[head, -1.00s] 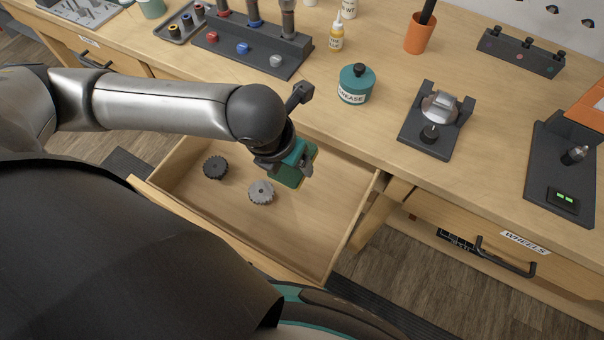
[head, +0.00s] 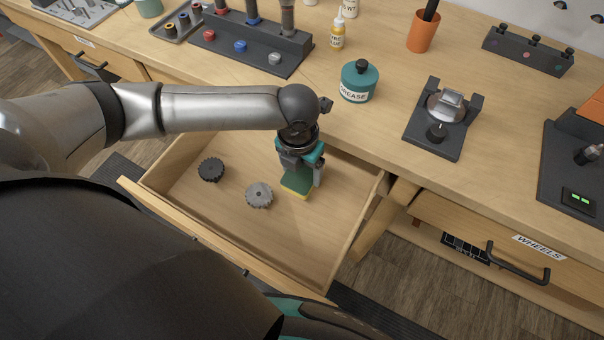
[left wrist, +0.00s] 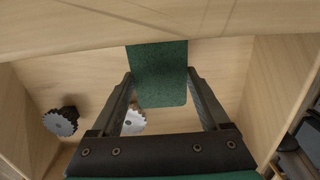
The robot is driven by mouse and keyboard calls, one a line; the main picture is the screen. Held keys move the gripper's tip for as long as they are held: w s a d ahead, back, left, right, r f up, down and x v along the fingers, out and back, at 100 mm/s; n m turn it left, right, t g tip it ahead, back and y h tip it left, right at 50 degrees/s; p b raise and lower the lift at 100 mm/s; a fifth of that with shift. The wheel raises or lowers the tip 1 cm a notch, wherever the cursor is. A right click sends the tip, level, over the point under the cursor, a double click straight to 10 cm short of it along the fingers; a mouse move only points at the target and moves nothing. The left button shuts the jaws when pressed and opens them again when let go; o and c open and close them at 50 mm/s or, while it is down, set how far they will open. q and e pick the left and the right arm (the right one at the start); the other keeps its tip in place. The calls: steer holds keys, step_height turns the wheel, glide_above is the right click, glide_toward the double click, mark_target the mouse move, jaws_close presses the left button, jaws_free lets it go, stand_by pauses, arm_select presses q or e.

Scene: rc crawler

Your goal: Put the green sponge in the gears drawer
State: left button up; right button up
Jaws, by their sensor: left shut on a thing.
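The green sponge (head: 297,184) has a yellow layer along its lower edge. My left gripper (head: 300,172) is shut on it and points down inside the open drawer (head: 225,225). In the left wrist view the sponge (left wrist: 160,75) sits between the two fingers (left wrist: 163,95), with the drawer floor behind it. I cannot tell whether the sponge touches the floor. A dark gear (head: 211,170) and a grey gear (head: 259,195) lie in the drawer, left of the sponge. My right gripper is not in view.
The bench top above the drawer holds a teal grease pot (head: 359,81), a dark fixture (head: 440,115) and a tool rack (head: 252,40). A closed drawer labelled WHEELS (head: 480,228) is at the right. The drawer's front right floor is clear.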

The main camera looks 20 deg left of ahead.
mark_target(302, 172)
arm_select(q)
steer(key=shift+w+g, duration=0.25)
steer(key=shift+g, duration=0.15)
steer(key=shift+s+f+b, duration=0.1)
steer(key=shift+f+b, duration=0.35)
steer(key=shift+f, duration=0.95)
steer(key=o, duration=1)
steer(key=shift+f, duration=0.1)
steer(key=shift+o, duration=0.2)
step_height(302, 172, up, 12)
steer(key=p, duration=0.3)
